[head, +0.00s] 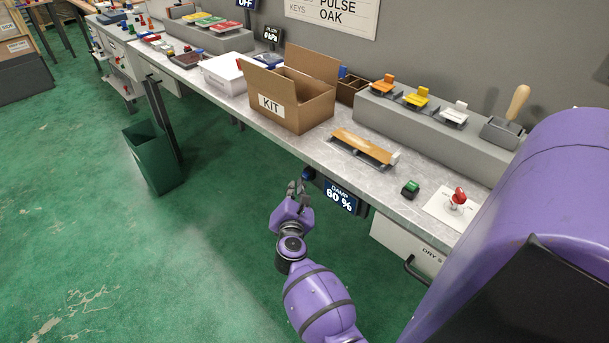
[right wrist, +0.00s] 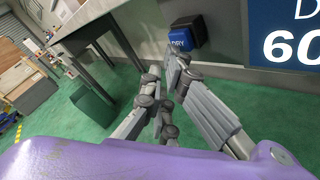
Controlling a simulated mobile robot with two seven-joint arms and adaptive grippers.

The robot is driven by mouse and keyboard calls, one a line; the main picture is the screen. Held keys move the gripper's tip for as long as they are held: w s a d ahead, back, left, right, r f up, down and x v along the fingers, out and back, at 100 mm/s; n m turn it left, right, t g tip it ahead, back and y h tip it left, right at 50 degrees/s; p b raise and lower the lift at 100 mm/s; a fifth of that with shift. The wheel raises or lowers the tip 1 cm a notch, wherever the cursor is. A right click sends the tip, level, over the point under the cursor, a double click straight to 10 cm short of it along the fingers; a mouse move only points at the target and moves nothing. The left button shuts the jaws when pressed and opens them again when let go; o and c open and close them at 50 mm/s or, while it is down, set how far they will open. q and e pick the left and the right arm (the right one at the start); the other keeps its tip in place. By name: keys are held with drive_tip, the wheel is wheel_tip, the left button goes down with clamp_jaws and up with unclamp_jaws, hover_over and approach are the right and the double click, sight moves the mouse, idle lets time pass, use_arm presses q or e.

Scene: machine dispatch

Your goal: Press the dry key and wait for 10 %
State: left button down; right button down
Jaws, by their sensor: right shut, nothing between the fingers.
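The dry key is a blue block marked DRY (right wrist: 187,34) under the front of the bench; it also shows small and partly hidden in the head view (head: 308,173). Beside it a dark blue display (head: 340,197) reads DAMP 60 %; part of this display shows in the right wrist view (right wrist: 287,35). My right gripper (head: 299,186) is shut and empty, with its fingertips close to the key. In the right wrist view the fingertips (right wrist: 168,72) appear just below and left of the key; I cannot tell whether they touch it. My left gripper is not in view.
The bench top (head: 295,150) carries an open KIT box (head: 283,115), a wooden piece on a rack (head: 362,147), a green button (head: 410,189) and a red-topped switch (head: 458,197). A green bin (head: 150,160) stands on the floor. The floor before the bench is clear.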

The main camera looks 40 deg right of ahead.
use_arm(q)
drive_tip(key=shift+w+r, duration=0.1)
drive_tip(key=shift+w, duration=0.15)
use_arm(e)
drive_tip(key=shift+d, duration=0.55)
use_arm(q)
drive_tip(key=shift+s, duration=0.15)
use_arm(e)
drive_tip(key=shift+a, duration=0.2)
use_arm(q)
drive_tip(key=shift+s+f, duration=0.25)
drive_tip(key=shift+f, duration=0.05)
use_arm(e)
drive_tip(key=shift+a, duration=0.8)
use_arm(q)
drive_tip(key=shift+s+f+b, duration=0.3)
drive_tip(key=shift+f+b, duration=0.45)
use_arm(e)
drive_tip(key=shift+s+a, duration=0.15)
drive_tip(key=shift+a, duration=1.1)
drive_tip(key=shift+s+a, duration=0.1)
drive_tip(key=shift+a, duration=1.15)
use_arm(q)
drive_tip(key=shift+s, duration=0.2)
